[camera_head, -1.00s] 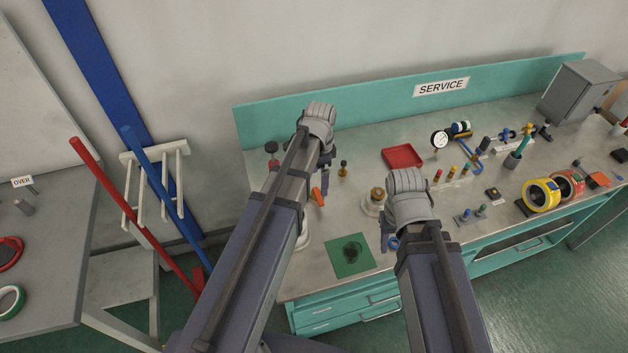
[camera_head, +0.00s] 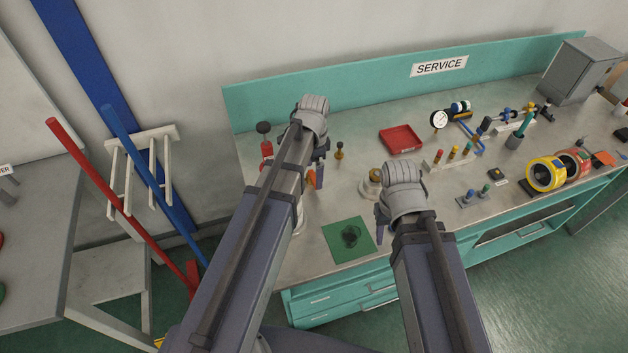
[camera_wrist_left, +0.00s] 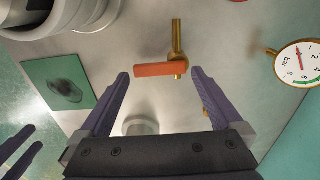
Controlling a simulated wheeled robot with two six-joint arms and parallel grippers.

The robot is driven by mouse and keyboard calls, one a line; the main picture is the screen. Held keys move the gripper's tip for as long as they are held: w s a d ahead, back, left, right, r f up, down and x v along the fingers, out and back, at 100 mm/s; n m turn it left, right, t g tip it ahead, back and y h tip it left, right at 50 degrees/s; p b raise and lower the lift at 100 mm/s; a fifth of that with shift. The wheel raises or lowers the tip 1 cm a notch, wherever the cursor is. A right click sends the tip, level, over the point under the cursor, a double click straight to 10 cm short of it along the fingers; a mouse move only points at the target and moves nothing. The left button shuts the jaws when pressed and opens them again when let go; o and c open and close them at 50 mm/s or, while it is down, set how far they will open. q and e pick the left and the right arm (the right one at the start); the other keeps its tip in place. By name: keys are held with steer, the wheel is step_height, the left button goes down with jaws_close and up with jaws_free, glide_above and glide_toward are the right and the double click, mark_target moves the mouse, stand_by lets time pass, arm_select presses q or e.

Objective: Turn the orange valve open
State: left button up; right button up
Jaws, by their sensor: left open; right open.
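The orange valve handle (camera_wrist_left: 160,70) is a flat bar on a brass stem and pipe; in the left wrist view it lies crosswise between my left fingertips. In the head view the orange handle (camera_head: 311,179) is partly hidden by my left arm. My left gripper (camera_wrist_left: 160,75) is open, with one finger beyond each end of the handle; it shows no clear contact. In the head view my left gripper (camera_head: 319,174) is mostly behind its own wrist. My right gripper (camera_head: 381,215) is open over the bench, right of the green mat, its fingers partly hidden.
A dial gauge (camera_wrist_left: 298,65) stands near the valve at the right of the left wrist view. A green mat (camera_head: 335,245) lies in front. A red tray (camera_head: 400,139), pegs and tape rolls (camera_head: 545,174) stand further right. The green backboard (camera_head: 350,91) bounds the rear.

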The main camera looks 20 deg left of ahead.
arm_select(q)
steer(key=shift+f+b, duration=0.5)
steer(key=shift+f, duration=0.4)
arm_select(e)
steer(key=shift+f, duration=0.95)
arm_select(q)
steer(key=shift+c, duration=0.2)
steer(key=c, duration=1)
steer(key=shift+o, duration=0.2)
